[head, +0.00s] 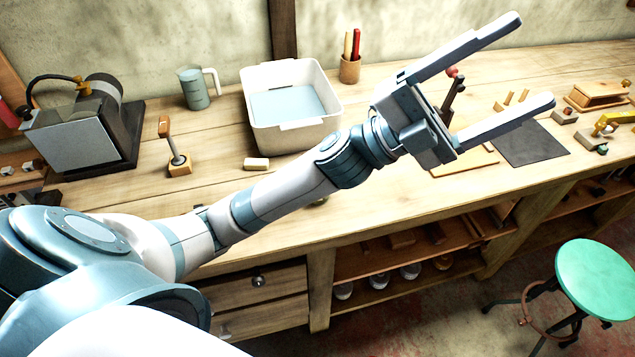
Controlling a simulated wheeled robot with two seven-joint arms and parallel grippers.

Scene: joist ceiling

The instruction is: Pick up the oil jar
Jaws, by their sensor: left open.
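My left gripper (532,59) is open and empty, held above the workbench with its two long fingers pointing to the right. My left arm crosses the picture from the lower left and hides part of the bench top. I cannot pick out an oil jar for sure. A small roundish thing (320,202) shows partly below my forearm near the bench's front edge, too hidden to name. A grey-blue jug (194,89) with a pale handle stands at the back left. My right gripper is not in view.
The wooden workbench (215,140) holds a white basin (297,136), a grinder-like machine (85,135), a lever on a block (178,160), a pen cup (350,70) and a dark mat (525,145). Several jars stand on the lower shelf. A green stool (598,278) is front right.

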